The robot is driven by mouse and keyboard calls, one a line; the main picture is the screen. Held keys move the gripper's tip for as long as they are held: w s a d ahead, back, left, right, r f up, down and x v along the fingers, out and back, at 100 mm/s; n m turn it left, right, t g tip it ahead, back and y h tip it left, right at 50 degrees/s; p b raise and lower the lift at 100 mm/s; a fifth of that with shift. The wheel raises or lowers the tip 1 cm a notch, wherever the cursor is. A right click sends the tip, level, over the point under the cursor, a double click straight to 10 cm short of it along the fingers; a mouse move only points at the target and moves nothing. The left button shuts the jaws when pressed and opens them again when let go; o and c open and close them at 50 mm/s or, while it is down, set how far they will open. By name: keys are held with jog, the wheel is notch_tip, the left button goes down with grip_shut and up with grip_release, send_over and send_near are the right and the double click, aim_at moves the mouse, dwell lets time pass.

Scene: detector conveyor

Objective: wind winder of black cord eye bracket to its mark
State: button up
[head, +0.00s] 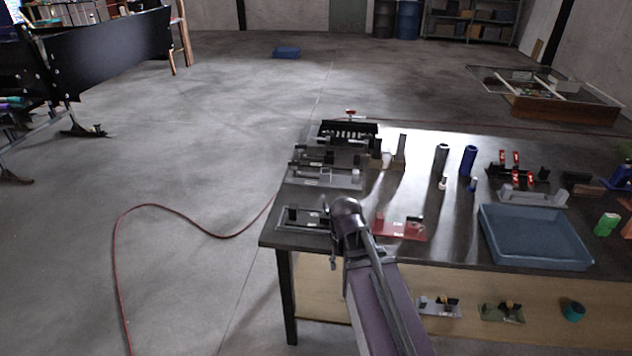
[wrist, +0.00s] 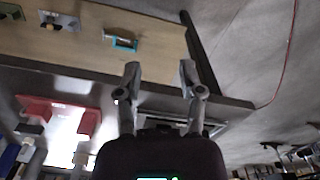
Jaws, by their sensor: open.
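The black cord eye bracket appears to be the low dark fixture (head: 303,219) at the table's front left corner in the head view. Its winder and mark are too small and dark to tell apart. My gripper (head: 338,240) is just right of this fixture in the head view and partly covers its right end. In the wrist view my gripper (wrist: 158,76) has its two fingers spread, with nothing between them. A grey-edged plate (wrist: 180,125) shows behind the fingers there, mostly hidden by my gripper body; I cannot tell if it is the same fixture.
A red bracket (head: 400,228) stands close right of my gripper, and a blue tray (head: 535,238) lies farther right. Grey fixtures (head: 325,176) and upright cylinders (head: 468,160) stand farther back on the table. Several small fixtures sit on the lower shelf (head: 400,275). Floor left of the table is mostly clear.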

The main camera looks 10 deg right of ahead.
notch_tip(320, 180, up, 12)
jog(key=p, duration=1.2)
send_over(326, 206)
jog(key=shift+s+r+n, duration=0.1)
jog(key=shift+r+n, duration=0.05)
jog(key=shift+n, duration=0.15)
jog(key=shift+b, duration=0.4)
notch_tip(326, 206, down, 14)
jog(key=b, duration=1.3)
jog(key=shift+r, duration=0.1)
grip_shut()
